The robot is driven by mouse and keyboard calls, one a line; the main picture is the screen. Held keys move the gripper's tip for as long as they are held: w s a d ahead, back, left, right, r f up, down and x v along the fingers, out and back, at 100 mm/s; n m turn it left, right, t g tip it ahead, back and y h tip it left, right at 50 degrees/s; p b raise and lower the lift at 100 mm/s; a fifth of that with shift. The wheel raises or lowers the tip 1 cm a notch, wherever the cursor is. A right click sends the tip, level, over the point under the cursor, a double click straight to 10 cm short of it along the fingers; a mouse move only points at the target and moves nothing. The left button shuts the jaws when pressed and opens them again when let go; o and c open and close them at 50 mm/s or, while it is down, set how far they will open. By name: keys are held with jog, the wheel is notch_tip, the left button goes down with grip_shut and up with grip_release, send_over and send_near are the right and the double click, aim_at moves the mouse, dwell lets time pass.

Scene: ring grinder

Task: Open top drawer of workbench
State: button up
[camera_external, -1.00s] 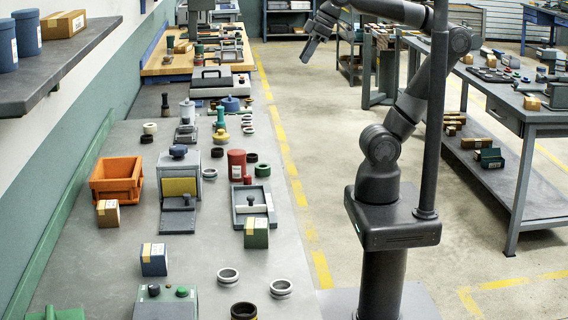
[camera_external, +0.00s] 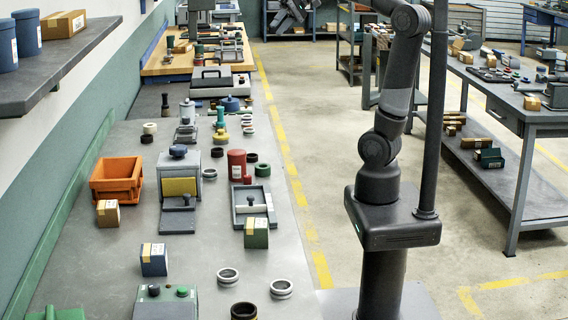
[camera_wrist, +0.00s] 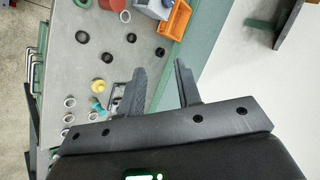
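The grey-topped workbench (camera_external: 120,262) runs along the left wall in the external view. Its drawers do not show there. In the wrist view the bench top (camera_wrist: 70,90) is seen from above, and several bar-like handles (camera_wrist: 31,72) show along its front edge at the left. I cannot tell clearly which belongs to the top drawer. My gripper (camera_wrist: 159,66) is open and empty, with its two fingers apart, above the bench and its back edge. In the external view my arm rises from its base, and its end is at or beyond the top edge.
The bench carries an orange bin (camera_external: 117,180), a red cylinder (camera_external: 237,165), a green box (camera_external: 256,233), a blue box (camera_external: 154,260) and several rings. A second workbench (camera_external: 515,110) stands at the right.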

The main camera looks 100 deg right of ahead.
jog(key=s+d+r+m+t+h, duration=0.15)
jog(key=s+d+m+t, duration=0.45)
jog(key=d, duration=0.7)
jog(key=s+d+m+t+h, duration=0.25)
jog(key=s+d, duration=0.45)
jog(key=d, duration=0.5)
notch_tip(320, 180, down, 57)
jog(key=shift+m+g+h, duration=0.35)
jog(key=shift+h, duration=0.05)
jog(key=x, duration=1)
jog(key=shift+w+d+f, duration=0.1)
jog(key=shift+w+f, duration=0.05)
jog(key=shift+w, duration=0.15)
jog(key=shift+c, duration=0.3)
grip_shut()
